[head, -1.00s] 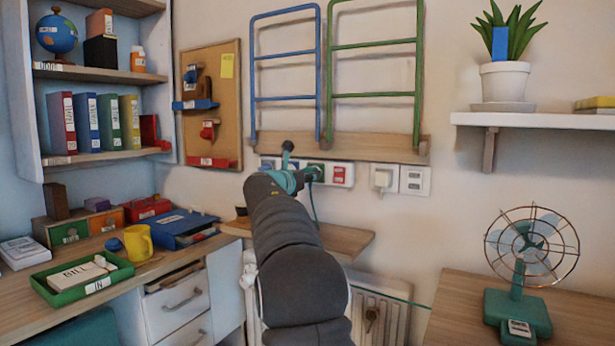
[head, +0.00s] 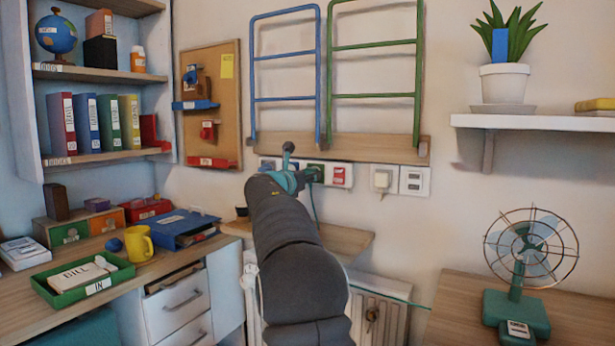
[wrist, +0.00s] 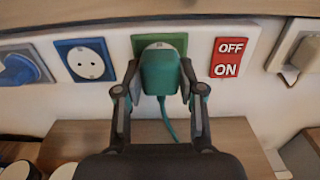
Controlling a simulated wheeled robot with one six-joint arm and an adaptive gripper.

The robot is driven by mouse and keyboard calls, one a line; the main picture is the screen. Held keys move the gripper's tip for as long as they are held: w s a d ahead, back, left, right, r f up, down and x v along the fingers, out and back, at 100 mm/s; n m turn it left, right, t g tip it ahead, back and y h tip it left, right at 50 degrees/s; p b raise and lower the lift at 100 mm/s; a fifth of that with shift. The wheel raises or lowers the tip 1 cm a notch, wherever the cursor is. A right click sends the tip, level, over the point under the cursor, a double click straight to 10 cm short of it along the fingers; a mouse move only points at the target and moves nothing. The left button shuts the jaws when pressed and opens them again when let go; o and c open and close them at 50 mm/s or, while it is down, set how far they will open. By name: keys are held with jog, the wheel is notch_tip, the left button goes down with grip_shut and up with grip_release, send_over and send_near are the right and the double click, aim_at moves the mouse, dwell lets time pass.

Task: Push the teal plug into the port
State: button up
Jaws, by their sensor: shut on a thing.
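The teal plug (wrist: 160,73) is between the two fingers of my gripper (wrist: 160,84) in the wrist view, and the gripper is shut on it. The plug is upright in front of the port on the green plate (wrist: 173,41) and covers most of its face. I cannot tell whether a gap is left between plug and port. The teal cable (wrist: 167,120) hangs down from the plug. In the head view my arm reaches the socket strip and mostly hides the plug; the green plate (head: 315,167) shows beside the wrist.
Left of the green plate is an empty blue socket (wrist: 86,60), then a blue plug (wrist: 18,70). Right of it are a red OFF/ON switch (wrist: 229,57) and a white plug (wrist: 297,57). A wooden shelf (wrist: 85,140) is below; a wooden rail (head: 350,147) is above.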

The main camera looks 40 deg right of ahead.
jog(key=shift+w+d, duration=0.15)
jog(key=shift+d, duration=0.2)
jog(key=o, duration=1.1)
jog(key=shift+o, duration=0.2)
jog(key=v, duration=1.2)
